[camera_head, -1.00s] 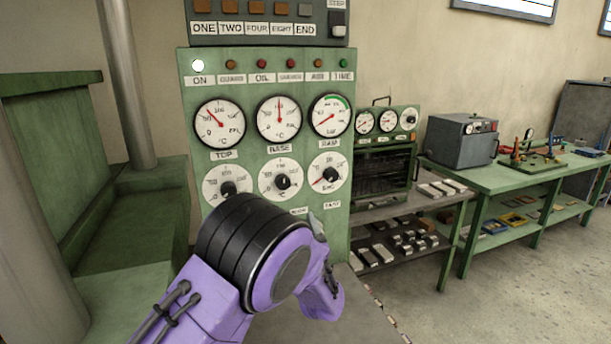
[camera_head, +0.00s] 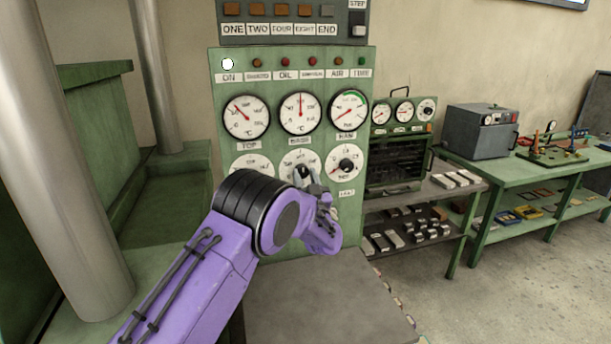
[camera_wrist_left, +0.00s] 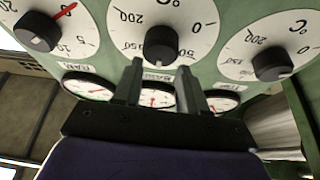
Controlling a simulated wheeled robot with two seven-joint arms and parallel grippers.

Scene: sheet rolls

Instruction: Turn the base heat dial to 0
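The base heat dial (camera_head: 287,164) is the middle one of three white dials low on the green panel, under the BASE gauge (camera_head: 300,112). In the left wrist view, upside down, the dial (camera_wrist_left: 185,22) has a black knob (camera_wrist_left: 160,45). My left gripper (camera_head: 304,174) is in front of this dial and hides part of it. In the left wrist view its two fingers (camera_wrist_left: 160,68) are apart, one toward each side of the knob, with nothing held. I cannot tell whether they touch it. The knob's exact setting is unclear. My right gripper is not in view.
The top dial (camera_head: 252,163) and the timer dial (camera_head: 345,164) flank the base dial closely. A grey ledge (camera_head: 325,300) lies below the panel. A shelf with metal blocks (camera_head: 410,232) and a green bench (camera_head: 520,175) stand to the right.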

